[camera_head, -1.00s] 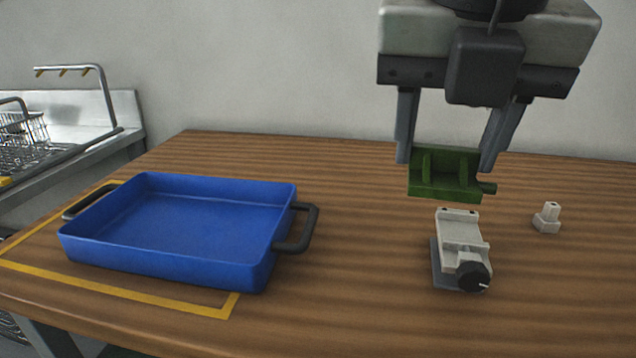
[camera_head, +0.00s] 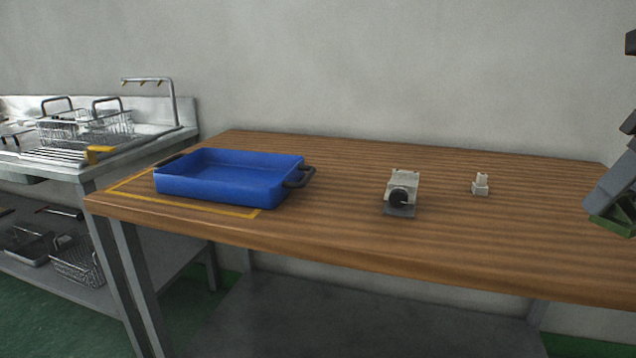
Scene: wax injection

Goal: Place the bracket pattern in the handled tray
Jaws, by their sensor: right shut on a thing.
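The handled tray (camera_head: 215,190) is blue with dark handles at its ends. It sits empty on the left part of the wooden table, inside a yellow taped outline. The bracket pattern (camera_head: 614,224) is green and shows only in part at the right edge of the head view. My right gripper (camera_head: 610,205) is shut on it, at the table's right end and far from the tray. Most of this gripper is cut off by the picture edge. My left gripper is not in view.
A small grey vise-like fixture (camera_head: 403,190) with a black knob stands mid-table. A small pale stepped block (camera_head: 480,184) stands to its right. The wooden table (camera_head: 330,225) is clear between tray and fixture. A metal sink unit (camera_head: 150,145) with wire baskets stands at left.

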